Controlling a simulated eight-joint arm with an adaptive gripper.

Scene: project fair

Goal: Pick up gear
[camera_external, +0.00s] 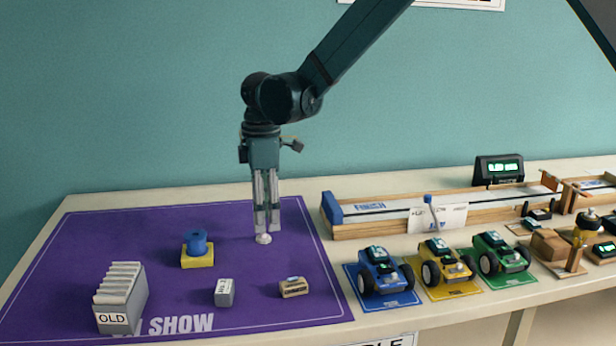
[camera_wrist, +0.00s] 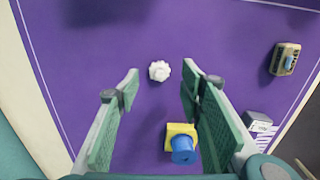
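A small white gear (camera_external: 263,239) lies on the purple mat (camera_external: 110,240). In the wrist view the gear (camera_wrist: 159,71) shows in the gap between my fingertips, near their far ends. My gripper (camera_external: 267,231) points straight down over the gear, with its fingertips close above the mat. In the wrist view my gripper (camera_wrist: 160,83) is open, with one finger on each side and nothing held. How far the fingertips are above the gear is hard to tell.
A blue spool (camera_external: 196,241) sits on a yellow block (camera_external: 198,258) left of my gripper. A grey box (camera_external: 224,293), a wooden sharpener (camera_external: 293,288) and a card file (camera_external: 121,300) stand nearer the front. A wooden track (camera_external: 400,210) and toy cars (camera_external: 383,272) are right.

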